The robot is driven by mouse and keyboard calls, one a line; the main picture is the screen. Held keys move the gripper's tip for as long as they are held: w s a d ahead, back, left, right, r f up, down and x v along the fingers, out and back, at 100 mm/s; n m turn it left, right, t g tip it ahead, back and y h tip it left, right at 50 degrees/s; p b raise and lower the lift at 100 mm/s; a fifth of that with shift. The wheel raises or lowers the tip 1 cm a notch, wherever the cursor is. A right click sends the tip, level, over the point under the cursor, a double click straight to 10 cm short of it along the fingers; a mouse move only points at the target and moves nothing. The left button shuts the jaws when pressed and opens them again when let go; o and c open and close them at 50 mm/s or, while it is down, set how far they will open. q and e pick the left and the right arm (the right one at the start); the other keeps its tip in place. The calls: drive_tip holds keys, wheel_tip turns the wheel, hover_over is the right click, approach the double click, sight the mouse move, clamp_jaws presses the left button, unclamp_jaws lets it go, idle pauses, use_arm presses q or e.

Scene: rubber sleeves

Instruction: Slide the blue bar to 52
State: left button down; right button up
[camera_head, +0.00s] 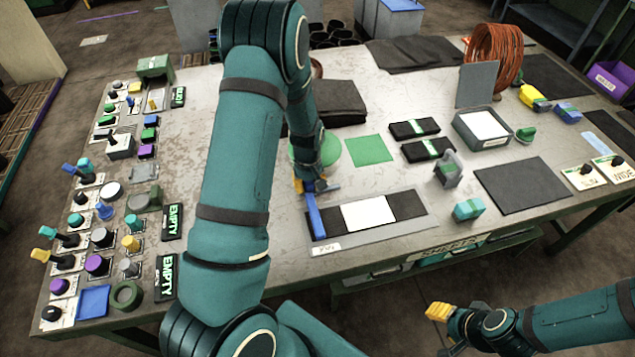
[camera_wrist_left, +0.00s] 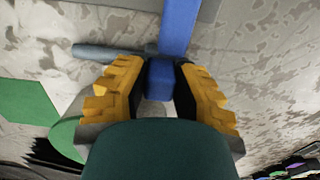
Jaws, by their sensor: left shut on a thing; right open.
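The blue bar (camera_head: 315,217) lies across the left end of a grey board (camera_head: 410,221) that carries a black strip and a white sheet (camera_head: 369,213). No number 52 is readable. My left gripper (camera_head: 312,187) is at the bar's far end. In the left wrist view the yellow fingers of my left gripper (camera_wrist_left: 160,90) are shut on a block at the end of the blue bar (camera_wrist_left: 178,30). My right gripper (camera_head: 438,312) is open and empty, low in front of the table's front edge.
A green disc (camera_head: 328,150) and green square (camera_head: 370,149) lie behind the board. A grey stand (camera_head: 448,168) and teal block (camera_head: 468,209) are to its right. Several knobs and switches line the left side. My left arm hides the table's middle left.

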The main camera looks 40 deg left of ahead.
use_arm(q)
drive_tip(key=shift+s+a+f, duration=0.1)
drive_tip(key=shift+s+a, duration=0.05)
drive_tip(key=shift+s, duration=0.15)
drive_tip(key=c, duration=0.7)
unclamp_jaws()
drive_tip(key=shift+a, duration=0.1)
drive_tip(key=shift+c, duration=0.2)
drive_tip(key=shift+w, duration=0.1)
drive_tip(key=shift+r, duration=0.4)
wheel_tip(320, 180, up, 11)
drive_tip(key=shift+r, duration=0.15)
